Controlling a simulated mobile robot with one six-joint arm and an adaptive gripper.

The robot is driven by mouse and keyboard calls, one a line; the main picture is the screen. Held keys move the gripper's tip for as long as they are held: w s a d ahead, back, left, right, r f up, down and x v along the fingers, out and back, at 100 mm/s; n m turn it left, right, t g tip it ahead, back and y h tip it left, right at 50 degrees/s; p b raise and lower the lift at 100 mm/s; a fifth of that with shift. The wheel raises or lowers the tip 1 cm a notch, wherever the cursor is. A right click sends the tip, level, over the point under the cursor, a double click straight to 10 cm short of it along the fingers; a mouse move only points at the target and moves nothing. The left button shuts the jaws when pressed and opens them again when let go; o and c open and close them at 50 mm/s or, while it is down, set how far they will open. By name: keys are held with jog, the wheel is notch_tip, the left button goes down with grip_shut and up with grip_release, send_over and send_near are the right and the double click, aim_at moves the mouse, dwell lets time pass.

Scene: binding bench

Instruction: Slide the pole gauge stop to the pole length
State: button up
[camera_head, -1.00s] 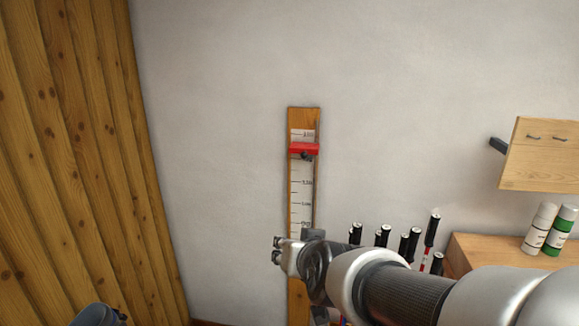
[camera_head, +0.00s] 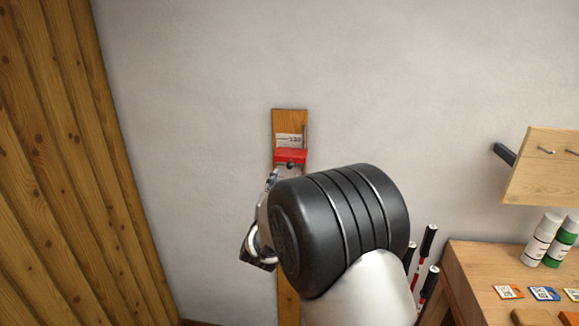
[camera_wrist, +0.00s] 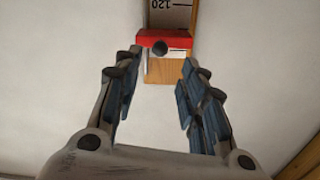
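The pole gauge is an upright wooden board (camera_head: 289,125) with a white printed scale, fixed to the wall. Its red stop (camera_head: 291,156) sits near the top of the board, with a dark round knob on its face. In the wrist view the red stop (camera_wrist: 180,42) lies beyond my fingertips, with the scale (camera_wrist: 170,15) reading 120 beside it. My gripper (camera_wrist: 157,75) is open and empty, its fingers spread to either side of the knob's line and apart from it. In the head view my arm hides most of the scale.
Several black-handled poles (camera_head: 429,243) stand right of the gauge, partly behind my arm. A wooden bench (camera_head: 470,262) holds white and green bottles (camera_head: 543,240) and small cards (camera_head: 545,293). A peg board (camera_head: 545,165) is on the wall. Wood panelling (camera_head: 55,170) stands at left.

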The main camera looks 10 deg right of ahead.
aim_at(289, 167)
jog(key=x, duration=1.1)
jog(key=shift+w, duration=0.15)
jog(key=shift+c, duration=0.2)
grip_shut()
